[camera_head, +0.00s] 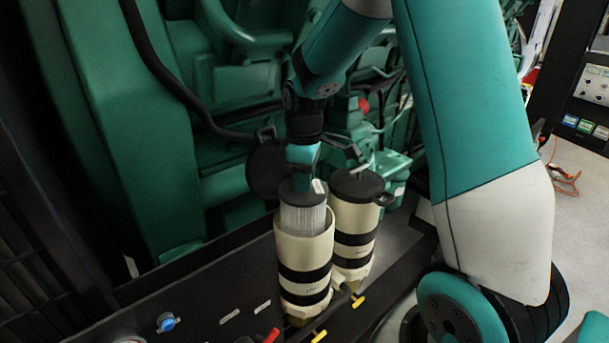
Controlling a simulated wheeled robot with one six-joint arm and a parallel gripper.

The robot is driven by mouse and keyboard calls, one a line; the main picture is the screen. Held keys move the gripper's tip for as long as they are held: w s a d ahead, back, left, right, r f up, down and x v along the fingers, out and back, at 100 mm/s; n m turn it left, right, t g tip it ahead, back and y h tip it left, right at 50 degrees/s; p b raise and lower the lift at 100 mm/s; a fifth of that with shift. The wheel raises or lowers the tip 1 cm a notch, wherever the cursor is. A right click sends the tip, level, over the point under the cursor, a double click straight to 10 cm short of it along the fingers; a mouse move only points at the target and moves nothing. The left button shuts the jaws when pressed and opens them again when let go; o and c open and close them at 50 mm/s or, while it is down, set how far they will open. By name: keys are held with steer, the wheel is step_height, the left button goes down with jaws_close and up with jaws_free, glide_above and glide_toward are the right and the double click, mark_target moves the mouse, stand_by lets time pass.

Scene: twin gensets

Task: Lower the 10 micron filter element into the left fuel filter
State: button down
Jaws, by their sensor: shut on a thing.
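The filter element (303,218) is a pale pleated cylinder with a dark top cap and a small white label. My gripper (301,178) points down and is shut on its top. The element stands upright, its lower part inside the open mouth of the left fuel filter (303,254). The left fuel filter is a cream canister with black bands. The element's upper pleats show above the front rim; its lower end is hidden inside. The fingertips are partly hidden by the dark cap and the wrist.
A second cream canister (354,238) with a black lid stands close on the right. A round black lid (268,168) stands open behind the left filter. Yellow valve handles (319,336) sit below. The green engine (130,130) fills the back left.

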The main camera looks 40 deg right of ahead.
steer(key=shift+f+b, duration=1.9)
steer(key=shift+f, duration=1.2)
steer(key=c, duration=0.8)
jaws_free()
steer(key=shift+o, duration=0.2)
step_height(320, 180, up, 18)
steer(key=b, duration=0.2)
steer(key=shift+f+b, duration=0.25)
steer(key=shift+b, duration=0.15)
